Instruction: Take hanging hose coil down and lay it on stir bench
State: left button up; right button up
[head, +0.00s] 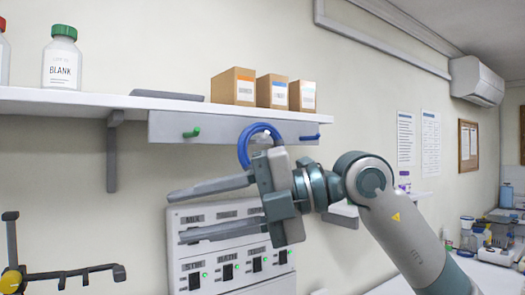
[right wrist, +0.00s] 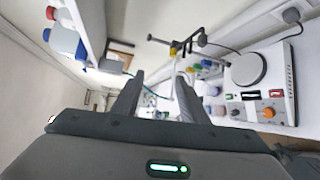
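The blue hose coil (head: 243,150) hangs at the rail (head: 225,127) under the wall shelf in the head view. Its upper arc shows; its lower part is hidden behind my right gripper. My right gripper (head: 178,216) is in front of the coil with its fingers pointing left, spread apart and empty. The right wrist view also shows the two fingers (right wrist: 158,95) apart with nothing between them. I cannot make out the coil there. A white stirrer with a round plate (right wrist: 262,98) stands on a light bench at the right of that view. My left gripper is not in view.
The shelf (head: 60,101) holds a green-capped bottle (head: 62,60) and small boxes (head: 233,86). A green peg (head: 191,132) and a blue peg (head: 309,137) stick out of the rail. A switch panel (head: 205,265) is behind my gripper. A black-and-yellow clamp stand (head: 14,278) is lower left.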

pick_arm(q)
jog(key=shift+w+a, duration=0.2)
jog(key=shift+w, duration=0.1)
pick_arm(e)
jog(key=w+d+r+m+t+h, duration=0.4)
jog(key=d+r+m+t+h, duration=0.5)
jog(key=d+r, duration=0.6)
jog(key=t+h, duration=0.2)
jog(key=shift+w+d+h, duration=0.15)
jog(key=shift+d+h, duration=0.15)
jog(key=shift+d, duration=0.1)
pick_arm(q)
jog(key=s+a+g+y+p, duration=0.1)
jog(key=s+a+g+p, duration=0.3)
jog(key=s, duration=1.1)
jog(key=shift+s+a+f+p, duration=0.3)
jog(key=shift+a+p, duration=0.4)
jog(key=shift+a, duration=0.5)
pick_arm(e)
jog(key=x, duration=1.2)
jog(key=shift+f, duration=0.1)
